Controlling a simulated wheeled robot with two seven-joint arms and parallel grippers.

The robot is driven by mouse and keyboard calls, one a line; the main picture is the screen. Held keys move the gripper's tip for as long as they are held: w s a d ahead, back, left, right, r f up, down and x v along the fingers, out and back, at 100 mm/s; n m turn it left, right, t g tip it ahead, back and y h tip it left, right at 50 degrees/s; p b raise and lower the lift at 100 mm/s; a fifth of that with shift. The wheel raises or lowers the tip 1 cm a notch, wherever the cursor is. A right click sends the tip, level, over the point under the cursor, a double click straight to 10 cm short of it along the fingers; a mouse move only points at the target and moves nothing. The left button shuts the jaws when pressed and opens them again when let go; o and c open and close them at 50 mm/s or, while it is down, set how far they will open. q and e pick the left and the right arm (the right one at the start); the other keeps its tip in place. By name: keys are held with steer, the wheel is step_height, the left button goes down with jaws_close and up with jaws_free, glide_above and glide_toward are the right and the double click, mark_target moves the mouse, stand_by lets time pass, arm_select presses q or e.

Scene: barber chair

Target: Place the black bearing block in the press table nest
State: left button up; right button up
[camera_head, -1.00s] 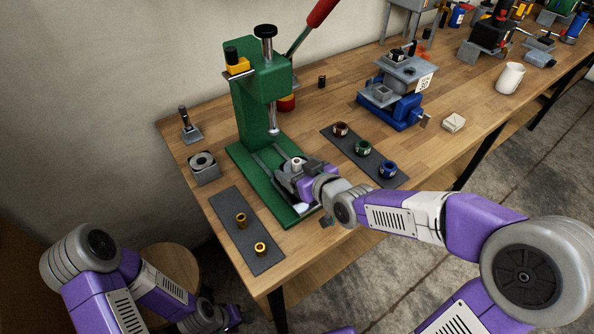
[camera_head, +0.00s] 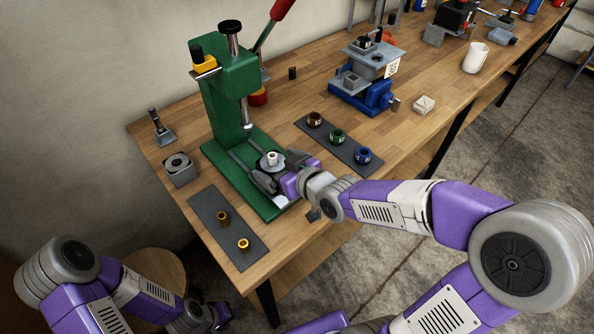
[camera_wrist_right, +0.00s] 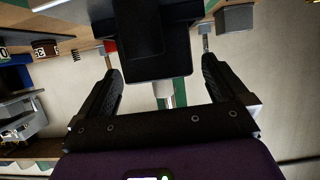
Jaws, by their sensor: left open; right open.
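The black bearing block (camera_wrist_right: 155,45) shows as a dark block between the spread fingers of my right gripper (camera_wrist_right: 160,66) in the right wrist view. In the head view my right gripper (camera_head: 274,171) is open low over the table of the green press (camera_head: 228,95), its fingers around a dark piece with a pale round centre (camera_head: 272,157). That piece is under the press ram (camera_head: 245,112). The fingers hide much of the nest, so I cannot tell how the block is seated. My left gripper (camera_head: 216,318) is open and empty, low at the bottom edge, away from the bench.
A grey block with a round bore (camera_head: 178,166) stands left of the press. A dark mat (camera_head: 232,232) holds two brass bushings. Another dark mat (camera_head: 350,151) holds three coloured rings. A blue vise (camera_head: 365,95) stands behind. The front right bench edge is near my right arm.

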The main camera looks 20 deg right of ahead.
steer(key=p+v, duration=0.1)
steer(key=v, duration=0.3)
steer(key=shift+r+p, duration=0.25)
steer(key=shift+p, duration=0.1)
steer(key=shift+f+b+v, duration=0.1)
steer(key=shift+b+v, duration=0.85)
steer(key=shift+v, duration=0.4)
steer(key=shift+f+b+v, duration=0.15)
steer(key=shift+b+v, duration=0.75)
steer(key=shift+v, duration=0.5)
steer(key=shift+s, duration=0.1)
steer(key=shift+p+x, duration=1.5)
steer(key=shift+x, duration=1.15)
steer(key=b+x, duration=0.2)
steer(key=x, duration=0.5)
steer(key=shift+s+d, duration=0.1)
